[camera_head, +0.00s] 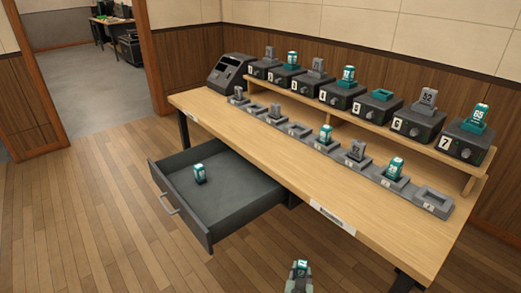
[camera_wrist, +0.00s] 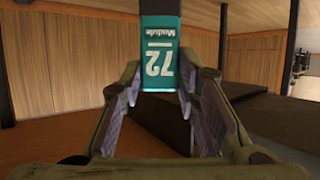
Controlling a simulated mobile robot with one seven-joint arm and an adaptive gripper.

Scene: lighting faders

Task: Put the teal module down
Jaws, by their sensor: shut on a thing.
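A teal module (camera_wrist: 160,25) with a white label reading 72, upside down in the wrist view, is held between the two fingers of my gripper (camera_wrist: 160,90). In the head view my gripper (camera_head: 299,280) is at the bottom, in front of the table's front edge, with the module's top (camera_head: 301,265) showing. It is in the air, apart from the table. Another teal module (camera_head: 199,174) stands in the open drawer (camera_head: 235,208). More teal modules sit in the front row of grey cradles (camera_head: 325,135) and on the numbered boxes (camera_head: 480,116).
The wooden table (camera_head: 255,138) has a raised shelf (camera_head: 400,141) at the back with numbered dark boxes. The front-row cradle at the far right (camera_head: 433,200) is empty. The drawer juts out at the left front. The table's front strip is clear.

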